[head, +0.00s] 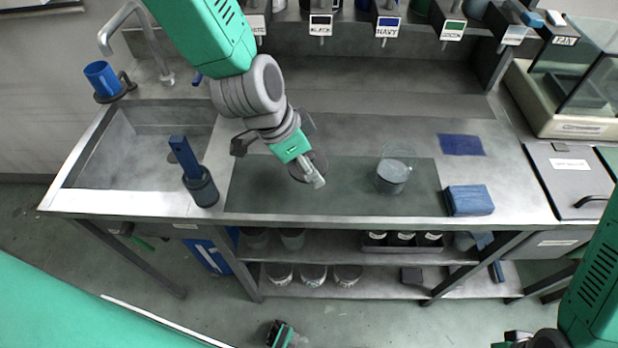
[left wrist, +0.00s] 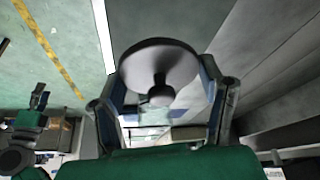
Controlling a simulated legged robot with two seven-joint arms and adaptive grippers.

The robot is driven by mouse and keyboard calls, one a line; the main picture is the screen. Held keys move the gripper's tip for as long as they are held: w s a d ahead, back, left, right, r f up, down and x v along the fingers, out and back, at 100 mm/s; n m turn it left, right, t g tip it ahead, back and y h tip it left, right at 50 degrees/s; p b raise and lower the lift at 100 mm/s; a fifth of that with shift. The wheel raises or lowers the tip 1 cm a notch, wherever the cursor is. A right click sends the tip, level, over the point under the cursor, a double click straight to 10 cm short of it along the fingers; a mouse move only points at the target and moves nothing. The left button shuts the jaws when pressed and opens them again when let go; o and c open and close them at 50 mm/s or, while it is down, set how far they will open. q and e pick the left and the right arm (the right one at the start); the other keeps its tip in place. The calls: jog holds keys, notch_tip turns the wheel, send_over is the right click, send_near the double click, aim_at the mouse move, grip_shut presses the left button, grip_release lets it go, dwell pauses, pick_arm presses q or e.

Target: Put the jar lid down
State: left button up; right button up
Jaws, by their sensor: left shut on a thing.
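I cannot tell the gap between lid and mat. The clear jar (head: 394,173), with grey contents, stands on the mat to the right, apart from the gripper. My right gripper (head: 522,340) is partly cut off at the bottom right.
A blue-handled tool in a dark holder (head: 202,188) stands left of the mat (head: 262,190), near the sink (head: 135,150). A blue block (head: 469,200) lies right of the jar, a blue patch (head: 461,145) behind it. Bare mat lies between gripper and jar.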

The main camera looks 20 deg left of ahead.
aim_at(311, 187)
pick_arm(q)
jog(key=f, duration=0.3)
jog(key=shift+w+a+f, duration=0.25)
jog(key=shift+a+f, duration=0.1)
jog(key=shift+a, duration=0.05)
jog(key=f, duration=0.1)
jog(key=d+f, duration=0.1)
jog(key=f, duration=0.1)
jog(key=shift+s, duration=0.15)
jog(key=shift+d+f, duration=0.15)
jog(key=shift+f, duration=0.05)
jog(key=o, duration=0.9)
jog(key=shift+a+f, duration=0.1)
jog(key=shift+a, duration=0.35)
jog(key=shift+o, duration=0.2)
jog(key=shift+a, duration=0.1)
pick_arm(e)
jog(key=shift+w+a+f, duration=0.1)
jog(key=shift+a+f, duration=0.05)
jog(key=shift+a, duration=0.25)
